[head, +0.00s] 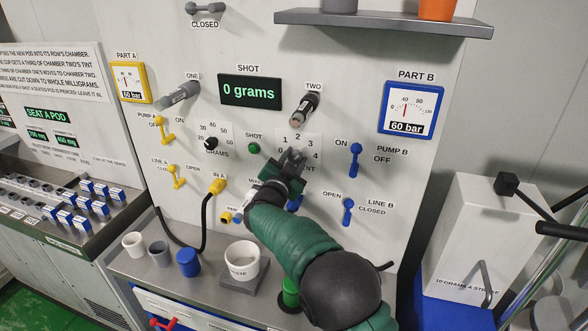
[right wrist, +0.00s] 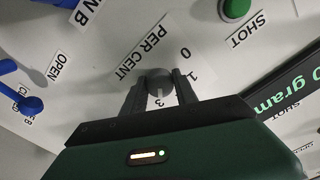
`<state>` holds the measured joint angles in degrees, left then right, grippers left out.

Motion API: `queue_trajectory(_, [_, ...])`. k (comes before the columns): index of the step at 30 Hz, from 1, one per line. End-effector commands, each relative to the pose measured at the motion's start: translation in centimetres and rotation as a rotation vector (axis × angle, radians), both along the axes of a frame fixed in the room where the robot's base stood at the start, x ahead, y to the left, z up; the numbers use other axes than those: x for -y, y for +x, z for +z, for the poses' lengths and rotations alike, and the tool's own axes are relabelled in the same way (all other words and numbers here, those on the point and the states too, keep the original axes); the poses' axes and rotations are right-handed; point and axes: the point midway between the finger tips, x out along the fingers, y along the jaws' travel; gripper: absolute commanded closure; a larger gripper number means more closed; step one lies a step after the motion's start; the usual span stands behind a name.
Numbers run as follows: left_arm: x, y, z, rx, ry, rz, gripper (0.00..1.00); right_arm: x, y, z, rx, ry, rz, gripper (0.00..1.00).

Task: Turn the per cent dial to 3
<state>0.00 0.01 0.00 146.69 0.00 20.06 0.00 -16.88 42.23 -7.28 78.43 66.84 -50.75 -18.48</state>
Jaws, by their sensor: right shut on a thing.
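The per cent dial (right wrist: 158,80) is a small grey knob on the white wall panel, in the right wrist view. My right gripper (right wrist: 160,88) is shut on it, one finger on each side. The 0 and 1 of the scale show to the right of the knob, and a 3 shows just below it between the fingers. A pale mark on the knob appears to face the 3. In the head view my right gripper (head: 291,160) covers the dial, while the numbers 1 to 4 show around it. My left gripper is in neither view.
The green SHOT button (head: 254,148) is left of the dial, and the blue pump B lever (head: 355,158) is right of it. The shot display (head: 250,92) reads 0 grams. A white cup (head: 242,258) stands on the ledge below, near my right arm.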

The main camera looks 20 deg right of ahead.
Motion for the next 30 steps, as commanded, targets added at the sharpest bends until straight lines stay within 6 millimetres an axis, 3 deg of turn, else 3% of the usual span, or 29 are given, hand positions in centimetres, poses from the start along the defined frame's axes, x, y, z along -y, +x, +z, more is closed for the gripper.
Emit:
queue_trajectory(1, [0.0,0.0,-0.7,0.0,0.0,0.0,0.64,0.0,0.0,-0.5,0.018,0.032,0.001,1.0])
queue_trajectory(9, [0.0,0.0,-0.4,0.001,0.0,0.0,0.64,-0.1,0.0,-0.2,0.027,0.05,0.002,1.0])
queue_trajectory(10, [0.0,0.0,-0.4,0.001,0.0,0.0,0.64,-0.1,0.0,-0.2,0.027,0.05,0.002,0.64])
queue_trajectory(15, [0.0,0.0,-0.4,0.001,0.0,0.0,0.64,-0.1,0.0,-0.1,0.027,0.048,0.002,0.44])
queue_trajectory(25, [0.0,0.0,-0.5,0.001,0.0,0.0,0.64,-0.4,-0.4,0.0,0.029,0.048,0.003,0.44])
queue_trajectory(30, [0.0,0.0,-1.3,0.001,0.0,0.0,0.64,-2.2,-3.0,-0.2,0.028,0.048,0.006,0.44])
